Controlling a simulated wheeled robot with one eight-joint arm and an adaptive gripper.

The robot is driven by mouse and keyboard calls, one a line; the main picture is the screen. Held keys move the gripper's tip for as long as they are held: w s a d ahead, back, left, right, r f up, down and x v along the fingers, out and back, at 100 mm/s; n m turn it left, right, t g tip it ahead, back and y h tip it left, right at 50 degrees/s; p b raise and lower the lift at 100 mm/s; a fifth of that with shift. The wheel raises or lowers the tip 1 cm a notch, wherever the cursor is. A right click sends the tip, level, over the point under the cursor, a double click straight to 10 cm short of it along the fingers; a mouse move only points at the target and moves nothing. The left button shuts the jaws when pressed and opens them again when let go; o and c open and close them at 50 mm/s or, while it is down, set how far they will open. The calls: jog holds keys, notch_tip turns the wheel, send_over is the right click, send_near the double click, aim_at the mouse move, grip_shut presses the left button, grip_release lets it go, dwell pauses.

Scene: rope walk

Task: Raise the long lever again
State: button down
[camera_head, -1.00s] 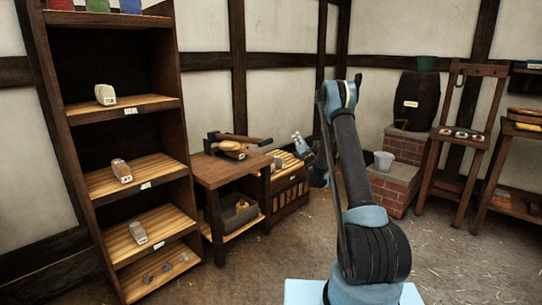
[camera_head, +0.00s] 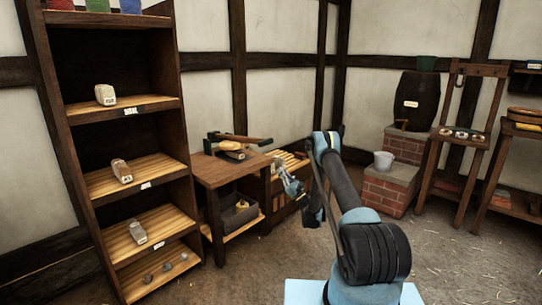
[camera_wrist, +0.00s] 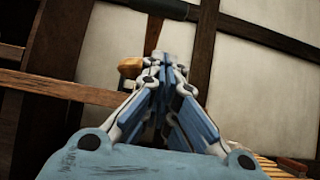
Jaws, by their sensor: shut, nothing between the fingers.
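A long dark lever (camera_head: 245,139) lies about level across the top of a small wooden table, on a device with a pale wooden block (camera_head: 232,154). My gripper (camera_head: 277,160) is in front of the table's right edge, a little below and right of the lever's end. In the wrist view my gripper (camera_wrist: 165,62) is shut and empty. A dark thick handle (camera_wrist: 165,8), which looks like the lever's, crosses above the fingertips, apart from them. An orange-brown wooden piece (camera_wrist: 130,68) shows left of the fingers, partly hidden by them.
The table (camera_head: 215,173) holds a grey bin (camera_head: 240,212) on its lower shelf. A slatted wooden crate (camera_head: 285,190) stands to its right, partly behind my arm. A tall shelf (camera_head: 150,220) is at left. The floor in front is clear.

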jog(key=shift+w+a+r, duration=0.1)
jog(key=s+d+r+x, duration=0.1)
jog(key=r+x, duration=0.1)
jog(key=x, duration=1)
jog(key=shift+r, duration=0.3)
jog(key=shift+w, duration=0.1)
jog(key=shift+r, duration=0.1)
